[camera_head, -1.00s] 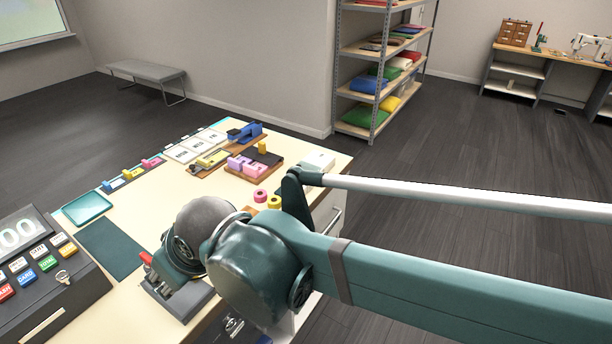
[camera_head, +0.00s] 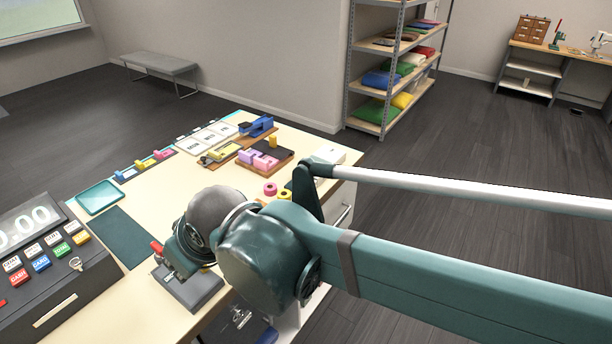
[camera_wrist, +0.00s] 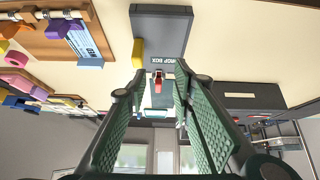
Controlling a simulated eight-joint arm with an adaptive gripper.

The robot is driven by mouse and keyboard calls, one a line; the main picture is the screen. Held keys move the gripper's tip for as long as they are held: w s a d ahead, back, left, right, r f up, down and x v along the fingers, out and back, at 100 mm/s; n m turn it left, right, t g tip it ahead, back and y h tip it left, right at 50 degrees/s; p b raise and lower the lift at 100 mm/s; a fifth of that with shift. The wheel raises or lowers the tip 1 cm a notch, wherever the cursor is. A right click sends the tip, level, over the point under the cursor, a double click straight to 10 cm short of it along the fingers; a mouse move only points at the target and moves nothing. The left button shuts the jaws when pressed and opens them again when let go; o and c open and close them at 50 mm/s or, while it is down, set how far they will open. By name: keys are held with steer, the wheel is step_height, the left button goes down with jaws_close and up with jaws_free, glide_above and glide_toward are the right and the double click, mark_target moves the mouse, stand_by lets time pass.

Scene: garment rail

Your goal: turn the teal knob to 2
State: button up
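I cannot make out a teal knob or a number 2 in either view. My gripper (camera_wrist: 157,80) is open, with two green ribbed fingers spread apart in the wrist view and nothing held between them. A small red part (camera_wrist: 157,77) shows beyond the fingertips, in front of a dark grey box (camera_wrist: 176,22) with partly readable white lettering. In the head view my arm hides the gripper; a red part (camera_head: 156,246) shows beside a grey box (camera_head: 199,292) on the counter, just under my wrist.
A yellow piece (camera_wrist: 138,52) stands by the dark box. A shelf rack (camera_head: 381,126) and bench (camera_head: 160,66) are behind.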

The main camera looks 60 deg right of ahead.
steer(key=w+d+r+n+g+h+p, duration=0.15)
steer(key=w+d+r+n+p, duration=0.25)
steer(key=d, duration=0.5)
steer(key=n+g+y+p, duration=0.2)
steer(key=n+g+p, duration=0.4)
steer(key=n+p, duration=0.65)
glide_above(305, 178)
steer(key=b, duration=0.2)
steer(key=shift+w+a+f+n+t+h, duration=0.15)
steer(key=shift+f+n, duration=0.15)
steer(key=shift+f, duration=0.25)
steer(key=shift+w+d+f+n+t+h, duration=0.1)
steer(key=shift+f+n, duration=0.15)
steer(key=shift+f, duration=0.3)
steer(key=shift+s+d+f, duration=0.15)
steer(key=shift+d, duration=0.05)
steer(key=shift+f, duration=3.9)
steer(key=shift+c, duration=0.5)
